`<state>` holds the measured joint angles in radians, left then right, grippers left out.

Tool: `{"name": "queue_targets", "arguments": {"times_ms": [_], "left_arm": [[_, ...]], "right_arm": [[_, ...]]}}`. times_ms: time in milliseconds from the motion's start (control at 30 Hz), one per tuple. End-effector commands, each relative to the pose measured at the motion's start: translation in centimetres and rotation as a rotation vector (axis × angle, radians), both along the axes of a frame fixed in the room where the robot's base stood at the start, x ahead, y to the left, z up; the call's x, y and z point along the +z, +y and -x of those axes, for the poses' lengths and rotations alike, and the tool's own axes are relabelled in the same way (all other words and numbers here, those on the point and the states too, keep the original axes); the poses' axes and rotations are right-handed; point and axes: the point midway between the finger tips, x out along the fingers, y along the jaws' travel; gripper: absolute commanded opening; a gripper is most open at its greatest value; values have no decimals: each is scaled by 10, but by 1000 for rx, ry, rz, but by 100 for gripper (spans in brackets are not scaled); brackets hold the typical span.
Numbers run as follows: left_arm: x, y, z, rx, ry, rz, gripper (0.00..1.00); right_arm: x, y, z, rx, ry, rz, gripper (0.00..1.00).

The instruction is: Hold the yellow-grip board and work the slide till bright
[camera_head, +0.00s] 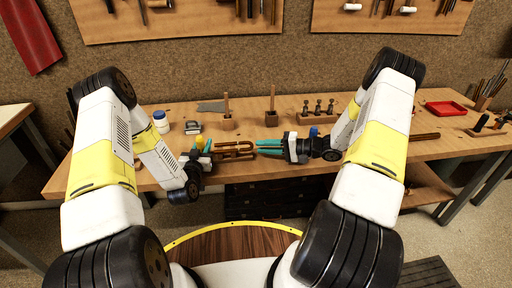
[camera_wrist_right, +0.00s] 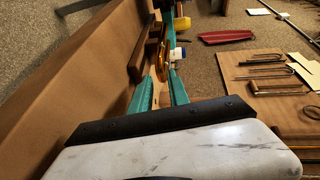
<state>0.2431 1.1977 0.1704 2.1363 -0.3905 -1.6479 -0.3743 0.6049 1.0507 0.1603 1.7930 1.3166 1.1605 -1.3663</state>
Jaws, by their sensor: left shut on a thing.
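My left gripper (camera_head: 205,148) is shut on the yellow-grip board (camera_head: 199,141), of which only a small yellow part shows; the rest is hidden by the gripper.
The wooden bench (camera_head: 360,165) carries a white bottle with a blue cap (camera_head: 161,122), a small grey metal item (camera_head: 193,128), wooden post blocks (camera_head: 271,112), a rack of dark pegs (camera_head: 318,110) and a red tray (camera_head: 446,108). Tool boards hang on the back wall.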

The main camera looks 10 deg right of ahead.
Motion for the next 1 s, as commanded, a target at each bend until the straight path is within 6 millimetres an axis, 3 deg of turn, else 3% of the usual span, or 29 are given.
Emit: {"name": "queue_targets", "arguments": {"times_ms": [200,567,700,1000], "left_arm": [[-1,0,0,0,2,0,0],[-1,-1,0,-1,2,0,0],[-1,-1,0,-1,2,1,0],[-1,-1,0,-2,2,1,0]], "right_arm": [[-5,24,-10,1,1,0,22],[-6,29,-13,-1,0,0,22],[-6,29,-13,-1,1,0,0],[-6,29,-12,-1,1,1,0]]}}
